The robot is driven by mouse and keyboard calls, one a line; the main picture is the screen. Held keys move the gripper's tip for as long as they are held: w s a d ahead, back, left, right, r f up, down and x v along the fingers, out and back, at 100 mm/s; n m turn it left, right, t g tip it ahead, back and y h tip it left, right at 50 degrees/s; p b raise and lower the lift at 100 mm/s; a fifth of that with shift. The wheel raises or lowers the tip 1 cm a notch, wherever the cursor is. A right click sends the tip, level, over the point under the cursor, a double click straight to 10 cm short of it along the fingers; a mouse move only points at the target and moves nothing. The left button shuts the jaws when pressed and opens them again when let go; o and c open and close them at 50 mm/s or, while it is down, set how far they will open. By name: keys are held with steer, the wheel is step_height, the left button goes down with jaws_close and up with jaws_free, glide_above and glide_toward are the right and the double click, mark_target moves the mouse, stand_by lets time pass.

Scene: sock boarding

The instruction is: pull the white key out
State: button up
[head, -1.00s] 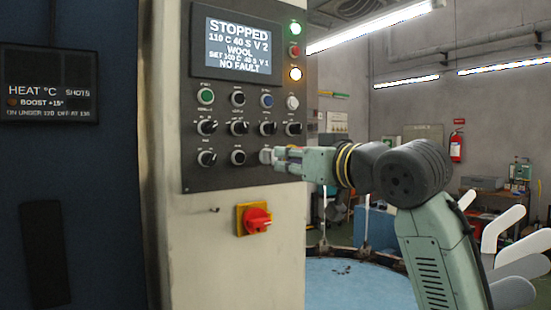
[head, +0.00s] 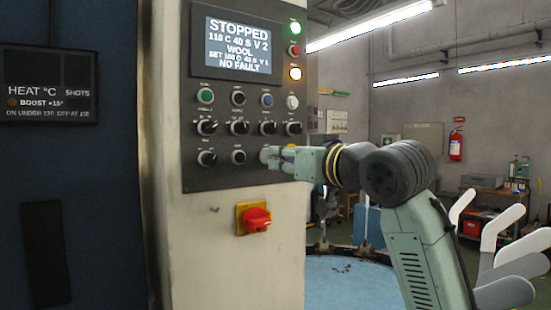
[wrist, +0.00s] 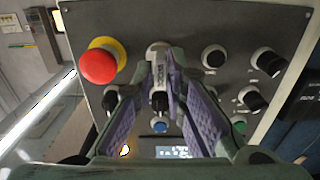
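In the wrist view a round switch with a pale collar sits on the dark panel, and a narrow dark-and-pale piece (wrist: 158,77), which looks like the key, stands out from it. My gripper (wrist: 159,68) has one finger on each side of this piece, with the tips close to it. I cannot tell whether both pads press on it. In the head view my gripper (head: 277,160) is at the right end of the panel's lowest row, and it hides most of the switch there. The key's white part does not show clearly.
A red mushroom button on a yellow collar (wrist: 99,63) is close beside my gripper in the wrist view. Several dark knobs (head: 238,157) surround it on the panel. A red rotary switch on a yellow plate (head: 254,218) is below. The screen (head: 237,45) reads STOPPED.

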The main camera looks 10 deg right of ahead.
steer(key=shift+w+a, duration=0.3)
steer(key=shift+w, duration=0.35)
steer(key=shift+s, duration=0.15)
stand_by(0.4)
jaws_close()
steer(key=shift+s+d, duration=0.1)
steer(key=shift+s, duration=0.05)
steer(key=shift+v, duration=2.1)
steer(key=shift+s, duration=0.1)
